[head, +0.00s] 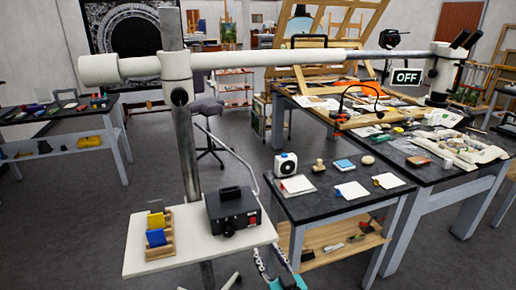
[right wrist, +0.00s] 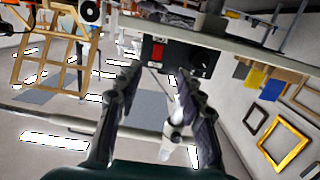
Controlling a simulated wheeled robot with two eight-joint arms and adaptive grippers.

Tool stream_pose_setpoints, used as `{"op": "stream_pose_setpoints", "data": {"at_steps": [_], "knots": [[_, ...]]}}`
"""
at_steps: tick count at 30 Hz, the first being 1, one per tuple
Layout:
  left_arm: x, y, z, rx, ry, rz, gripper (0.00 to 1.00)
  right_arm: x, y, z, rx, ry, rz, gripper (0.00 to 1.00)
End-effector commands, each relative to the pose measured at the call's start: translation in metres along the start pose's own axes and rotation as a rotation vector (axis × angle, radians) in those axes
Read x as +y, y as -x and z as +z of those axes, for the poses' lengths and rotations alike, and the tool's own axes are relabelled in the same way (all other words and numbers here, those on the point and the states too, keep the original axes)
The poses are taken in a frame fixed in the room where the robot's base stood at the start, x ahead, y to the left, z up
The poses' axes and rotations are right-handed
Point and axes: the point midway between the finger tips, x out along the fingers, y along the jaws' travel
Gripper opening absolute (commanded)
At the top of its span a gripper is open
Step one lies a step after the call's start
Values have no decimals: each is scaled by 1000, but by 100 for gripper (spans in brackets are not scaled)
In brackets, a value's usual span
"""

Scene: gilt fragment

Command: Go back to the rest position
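My right gripper (head: 271,258) shows at the bottom of the head view, right of the white stand shelf and in front of the small dark table. Its teal body is partly cut off by the lower edge. In the right wrist view the two dark fingers of the right gripper (right wrist: 158,80) stand apart with nothing between them. Beyond the tips there is a black box with a red switch (right wrist: 158,52). My left gripper is not in view.
A white shelf (head: 145,262) on a pole bears the black box (head: 232,212) and a wooden rack of coloured blocks (head: 158,240). A small dark table (head: 318,207) stands close on the right, with a long worktable (head: 440,180) behind it. Open floor (head: 75,210) lies left.

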Motion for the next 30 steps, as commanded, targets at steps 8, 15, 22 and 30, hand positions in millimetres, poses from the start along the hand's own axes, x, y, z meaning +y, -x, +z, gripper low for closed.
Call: {"op": "stream_pose_setpoints", "data": {"at_steps": [8, 15, 22, 30], "knots": [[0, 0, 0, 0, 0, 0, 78, 16, 35, 10, -289, -29, -20, 38], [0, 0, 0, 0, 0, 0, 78, 51, 115, 34, -618, -95, 106, 38], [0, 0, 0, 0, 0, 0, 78, 76, 185, 49, -813, -153, 257, 38], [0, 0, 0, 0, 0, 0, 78, 81, 200, 51, -848, -165, 293, 38]]}}
